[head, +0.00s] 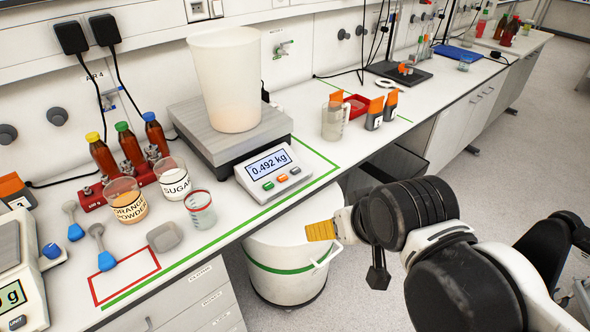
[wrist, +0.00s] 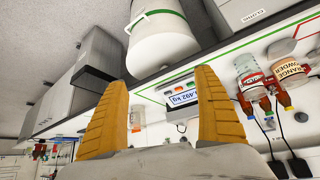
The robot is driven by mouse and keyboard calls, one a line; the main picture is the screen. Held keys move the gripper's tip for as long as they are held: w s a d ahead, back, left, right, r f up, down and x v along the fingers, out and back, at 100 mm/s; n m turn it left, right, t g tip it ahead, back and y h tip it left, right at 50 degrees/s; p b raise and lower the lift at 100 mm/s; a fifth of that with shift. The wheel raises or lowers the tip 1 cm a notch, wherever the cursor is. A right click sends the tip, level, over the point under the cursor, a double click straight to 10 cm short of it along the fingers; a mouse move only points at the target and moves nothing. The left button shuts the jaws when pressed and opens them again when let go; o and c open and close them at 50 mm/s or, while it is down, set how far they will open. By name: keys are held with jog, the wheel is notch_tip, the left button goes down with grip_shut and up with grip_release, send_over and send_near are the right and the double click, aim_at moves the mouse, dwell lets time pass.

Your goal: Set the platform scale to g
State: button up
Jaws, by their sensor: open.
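The platform scale (head: 214,136) stands on the bench with a large white bucket (head: 226,82) on its plate. Its display unit (head: 272,170) faces front and reads 0.492 kg.
A white bin (head: 285,262) with a green stripe stands below the bench edge. Beakers labelled orange powder (head: 128,207) and sugar (head: 174,184) and a small cup (head: 200,210) stand left of the display. A jug (head: 333,122) and orange-topped containers stand to the right.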

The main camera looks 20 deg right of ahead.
dwell(0.8)
grip_shut()
dwell(1.2)
